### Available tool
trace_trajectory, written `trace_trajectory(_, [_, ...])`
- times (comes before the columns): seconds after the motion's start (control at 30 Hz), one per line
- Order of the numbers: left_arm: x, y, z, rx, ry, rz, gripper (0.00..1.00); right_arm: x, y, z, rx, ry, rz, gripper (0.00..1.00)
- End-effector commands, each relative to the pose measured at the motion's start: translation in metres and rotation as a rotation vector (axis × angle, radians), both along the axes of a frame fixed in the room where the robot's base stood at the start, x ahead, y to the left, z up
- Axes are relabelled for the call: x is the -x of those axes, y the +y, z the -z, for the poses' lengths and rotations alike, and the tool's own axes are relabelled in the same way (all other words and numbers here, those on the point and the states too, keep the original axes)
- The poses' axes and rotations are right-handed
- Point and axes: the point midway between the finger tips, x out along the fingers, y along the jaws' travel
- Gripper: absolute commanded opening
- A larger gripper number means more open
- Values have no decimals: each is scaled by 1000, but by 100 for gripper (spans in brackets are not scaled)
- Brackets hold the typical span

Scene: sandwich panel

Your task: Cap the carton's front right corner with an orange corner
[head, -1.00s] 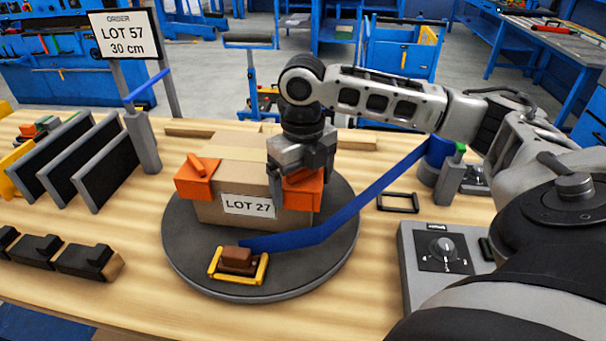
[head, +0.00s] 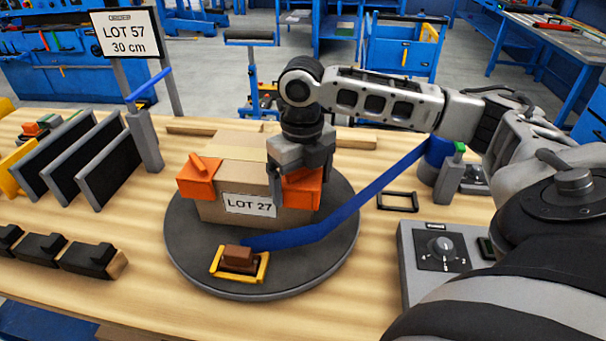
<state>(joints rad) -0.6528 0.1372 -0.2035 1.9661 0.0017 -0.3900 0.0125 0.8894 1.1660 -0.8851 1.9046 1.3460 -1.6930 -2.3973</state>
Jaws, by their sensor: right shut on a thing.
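The cardboard carton (head: 245,147) stands on a dark round turntable (head: 200,262) with a "LOT 27" label on its front. One orange corner (head: 198,181) caps its front left corner. My right gripper (head: 292,190) is over the carton's front right corner, pointing down and shut on another orange corner (head: 303,190). That orange corner is at the carton's front right top corner; the fingers hide part of it, so I cannot tell if it is fully seated. My left gripper is not in view.
A blue strap (head: 350,213) runs from the turntable up to a blue roll (head: 437,152) at the right. A yellow-framed buckle (head: 239,261) lies on the turntable's front. Dark panels (head: 75,160) stand in a rack at left. A dial box (head: 440,255) is at the right.

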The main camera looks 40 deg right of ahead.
Motion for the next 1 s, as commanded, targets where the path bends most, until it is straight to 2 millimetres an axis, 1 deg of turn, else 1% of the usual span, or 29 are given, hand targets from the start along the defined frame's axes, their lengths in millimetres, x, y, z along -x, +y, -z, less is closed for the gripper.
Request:
trace_trajectory(0.13, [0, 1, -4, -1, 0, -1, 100, -1, 0, -1, -1, 1, 0, 66])
trace_trajectory(0.4, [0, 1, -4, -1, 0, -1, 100, -2, 0, 0, 0, 1, 0, 66])
trace_trajectory(0.43, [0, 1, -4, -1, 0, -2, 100, -2, 0, 0, 0, 1, 0, 92])
trace_trajectory(0.47, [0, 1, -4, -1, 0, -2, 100, -2, 0, 0, 0, 1, 0, 100])
trace_trajectory(0.83, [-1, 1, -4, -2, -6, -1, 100, -1, 0, 0, 0, 1, 0, 100])
trace_trajectory(0.87, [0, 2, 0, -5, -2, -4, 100, -2, 0, -2, -1, -1, 0, 100])
trace_trajectory(0.97, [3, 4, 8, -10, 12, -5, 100, -3, 0, -21, -1, -4, 0, 100])
trace_trajectory(1.0, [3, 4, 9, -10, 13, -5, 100, -2, 0, -30, 0, -6, -1, 100])
